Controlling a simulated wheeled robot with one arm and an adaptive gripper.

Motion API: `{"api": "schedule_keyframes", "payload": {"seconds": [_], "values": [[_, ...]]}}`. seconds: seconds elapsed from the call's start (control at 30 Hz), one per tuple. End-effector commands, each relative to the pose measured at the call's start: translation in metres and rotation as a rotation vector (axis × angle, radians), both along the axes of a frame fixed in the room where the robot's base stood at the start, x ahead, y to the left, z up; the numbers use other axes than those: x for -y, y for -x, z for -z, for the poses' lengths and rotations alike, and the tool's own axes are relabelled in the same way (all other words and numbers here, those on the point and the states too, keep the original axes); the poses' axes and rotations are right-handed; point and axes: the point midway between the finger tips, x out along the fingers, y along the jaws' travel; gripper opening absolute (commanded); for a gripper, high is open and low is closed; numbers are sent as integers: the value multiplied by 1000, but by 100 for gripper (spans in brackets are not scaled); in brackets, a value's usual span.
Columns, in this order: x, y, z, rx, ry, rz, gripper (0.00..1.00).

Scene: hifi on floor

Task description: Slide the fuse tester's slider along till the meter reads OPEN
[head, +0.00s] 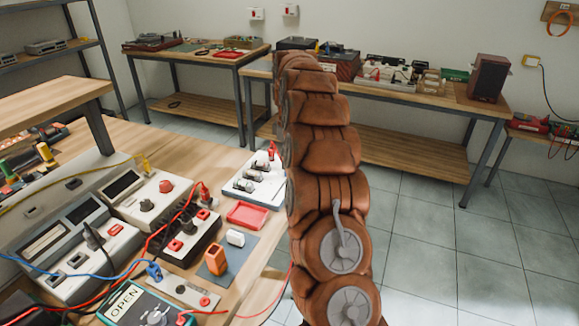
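A teal meter (150,309) lies at the bottom left of the bench, partly cut off by the frame edge. Its pale display (125,301) shows the word OPEN, and it has a round dial below. Several instruments stand behind it, including a black-sided box with red knobs (180,240) and a grey strip with a red button (185,293). I cannot tell which is the fuse tester, and no slider can be made out for certain. My brown padded arm rises through the middle of the view. My gripper is not visible.
The wooden bench (228,165) also holds a white board with small cylinders (262,185), a red tray (248,215) and an orange block (216,259). Red and blue leads cross the instruments. Tables with equipment line the back wall. The tiled floor (460,255) at right is clear.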

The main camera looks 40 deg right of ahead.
Motion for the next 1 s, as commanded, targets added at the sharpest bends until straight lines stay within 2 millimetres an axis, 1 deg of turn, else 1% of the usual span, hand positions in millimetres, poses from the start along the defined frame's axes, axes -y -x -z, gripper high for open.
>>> {"api": "schedule_keyframes", "payload": {"seconds": [0.03, 0.1, 0.3, 0.5, 0.8, 1.0], "values": [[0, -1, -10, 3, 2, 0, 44], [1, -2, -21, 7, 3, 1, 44], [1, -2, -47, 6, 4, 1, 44], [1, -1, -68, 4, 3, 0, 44], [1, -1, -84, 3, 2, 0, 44], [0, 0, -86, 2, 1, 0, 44]]}}
